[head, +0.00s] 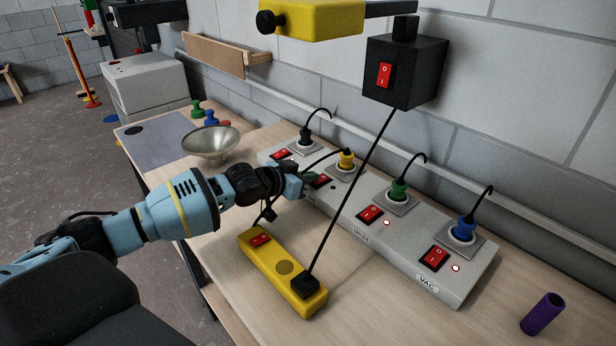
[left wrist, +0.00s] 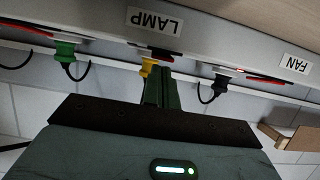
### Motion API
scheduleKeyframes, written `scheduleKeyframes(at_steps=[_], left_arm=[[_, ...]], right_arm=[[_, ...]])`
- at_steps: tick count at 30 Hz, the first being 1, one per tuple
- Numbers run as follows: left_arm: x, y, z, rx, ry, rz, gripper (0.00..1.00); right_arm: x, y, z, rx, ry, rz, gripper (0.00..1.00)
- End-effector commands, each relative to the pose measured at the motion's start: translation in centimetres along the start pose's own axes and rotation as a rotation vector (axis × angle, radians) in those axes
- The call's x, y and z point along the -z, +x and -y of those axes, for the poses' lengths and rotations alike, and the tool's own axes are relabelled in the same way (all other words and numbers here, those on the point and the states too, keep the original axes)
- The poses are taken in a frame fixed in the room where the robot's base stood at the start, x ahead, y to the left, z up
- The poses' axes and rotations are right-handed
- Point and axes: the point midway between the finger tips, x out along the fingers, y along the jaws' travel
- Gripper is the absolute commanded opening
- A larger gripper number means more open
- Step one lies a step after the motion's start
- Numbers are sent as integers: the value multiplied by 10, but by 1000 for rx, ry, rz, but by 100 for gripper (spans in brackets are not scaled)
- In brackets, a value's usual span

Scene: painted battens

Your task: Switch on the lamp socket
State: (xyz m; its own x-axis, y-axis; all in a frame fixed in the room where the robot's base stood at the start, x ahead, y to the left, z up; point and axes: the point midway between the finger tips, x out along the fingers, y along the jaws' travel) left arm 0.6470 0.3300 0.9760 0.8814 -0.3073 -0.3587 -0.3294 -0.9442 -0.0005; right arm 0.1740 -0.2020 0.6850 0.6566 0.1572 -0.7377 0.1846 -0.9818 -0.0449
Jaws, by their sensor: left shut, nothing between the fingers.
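The lamp socket with the yellow plug (head: 346,160) is the second from the far end of a grey socket panel (head: 340,208). Its red switch (head: 321,181) is partly hidden by my left gripper (head: 309,178). The small indicator beside this switch looks dark. In the left wrist view the LAMP label (left wrist: 155,21) shows upside down, with the yellow plug (left wrist: 148,67) behind my fingers. My left gripper (left wrist: 158,88) is shut and empty, its tips close to the lamp switch; I cannot tell if they touch. My right gripper is not in view.
Neighbouring sockets hold a black plug (head: 306,138), a green plug (head: 399,190) and a blue plug (head: 464,229). A yellow power strip (head: 283,272) lies in front, its cord rising to a black switch box (head: 406,72). A metal bowl (head: 211,143) and purple cylinder (head: 542,314) stand nearby.

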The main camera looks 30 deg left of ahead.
Motion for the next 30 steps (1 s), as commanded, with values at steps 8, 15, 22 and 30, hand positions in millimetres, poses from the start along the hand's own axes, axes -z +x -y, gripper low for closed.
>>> scheduleKeyframes(at_steps=[8, 15, 22, 30], left_arm=[[-1, 0, 0, 0, -1, -2, 0], [-12, 5, -1, -1, -2, -77, 0], [-8, 4, -1, 0, -1, -76, 0], [33, -14, -8, 3, 3, -93, 0]], right_arm=[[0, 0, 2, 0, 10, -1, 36], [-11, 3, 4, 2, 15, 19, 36], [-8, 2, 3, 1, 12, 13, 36], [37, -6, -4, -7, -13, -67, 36]])
